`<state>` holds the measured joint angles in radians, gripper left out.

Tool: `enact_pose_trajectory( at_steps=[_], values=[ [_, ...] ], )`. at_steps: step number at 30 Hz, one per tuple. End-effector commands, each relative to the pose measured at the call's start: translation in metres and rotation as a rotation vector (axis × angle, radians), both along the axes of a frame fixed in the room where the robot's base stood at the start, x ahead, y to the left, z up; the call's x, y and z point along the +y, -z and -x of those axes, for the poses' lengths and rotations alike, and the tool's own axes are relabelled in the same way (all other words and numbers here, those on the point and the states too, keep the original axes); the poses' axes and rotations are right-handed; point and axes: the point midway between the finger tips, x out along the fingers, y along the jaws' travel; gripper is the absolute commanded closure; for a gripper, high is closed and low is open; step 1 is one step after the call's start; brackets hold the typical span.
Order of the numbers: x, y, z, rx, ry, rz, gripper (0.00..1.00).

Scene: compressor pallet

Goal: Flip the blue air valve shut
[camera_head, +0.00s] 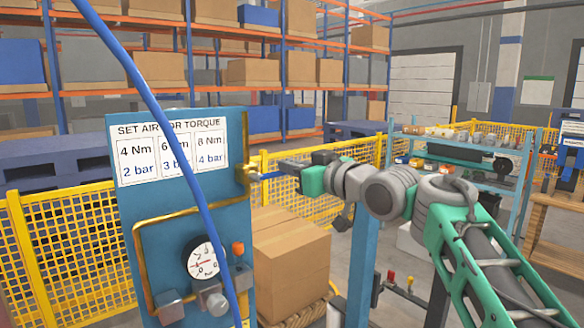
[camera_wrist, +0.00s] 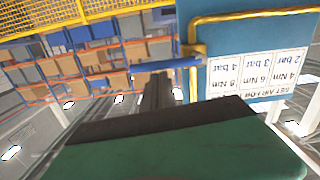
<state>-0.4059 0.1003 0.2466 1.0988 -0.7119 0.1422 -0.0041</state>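The blue valve handle (camera_head: 272,175) sticks out level to the right from the brass valve body (camera_head: 246,173) at the panel's right edge. In the wrist view, which is upside down, the blue handle (camera_wrist: 166,65) runs left from the yellow pipe. My gripper (camera_head: 284,165) is just above and beside the handle in the head view. In the wrist view its dark fingers (camera_wrist: 157,88) look pressed together, with the tips close to the handle. I cannot tell whether they touch it. Nothing shows between the fingers.
The blue panel (camera_head: 150,222) carries a torque chart (camera_head: 170,150), a pressure gauge (camera_head: 202,257) and yellow piping. A blue hose (camera_head: 165,130) crosses in front of it. Cardboard boxes (camera_head: 290,260) stand behind, below my gripper. A yellow mesh fence (camera_head: 75,245) and shelving are farther back.

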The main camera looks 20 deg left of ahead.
Motion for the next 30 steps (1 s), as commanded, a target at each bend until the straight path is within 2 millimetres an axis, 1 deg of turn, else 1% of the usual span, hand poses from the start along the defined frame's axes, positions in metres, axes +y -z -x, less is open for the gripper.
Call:
enact_pose_trajectory(
  at_steps=[2,5,8,9,10,11,12,18,21,25,30],
  values=[
    [0.000,0.000,-0.001,0.005,0.002,0.003,1.00],
    [-0.002,-0.013,0.000,0.003,0.002,0.002,1.00],
    [-0.006,-0.036,0.002,0.000,0.002,0.001,1.00],
    [-0.007,-0.047,0.003,-0.001,0.001,0.000,1.00],
    [-0.011,-0.046,0.005,-0.002,0.002,0.002,1.00],
    [-0.020,-0.037,0.008,-0.002,0.005,0.001,1.00],
    [-0.030,-0.036,0.013,-0.003,0.005,0.000,1.00],
    [-0.073,-0.040,0.034,-0.003,0.007,0.000,1.00],
    [-0.087,-0.041,0.041,-0.001,0.005,0.000,1.00],
    [-0.096,-0.043,0.046,0.000,0.003,0.000,1.00],
    [-0.098,-0.044,0.048,0.000,0.001,0.000,1.00]
  ],
)
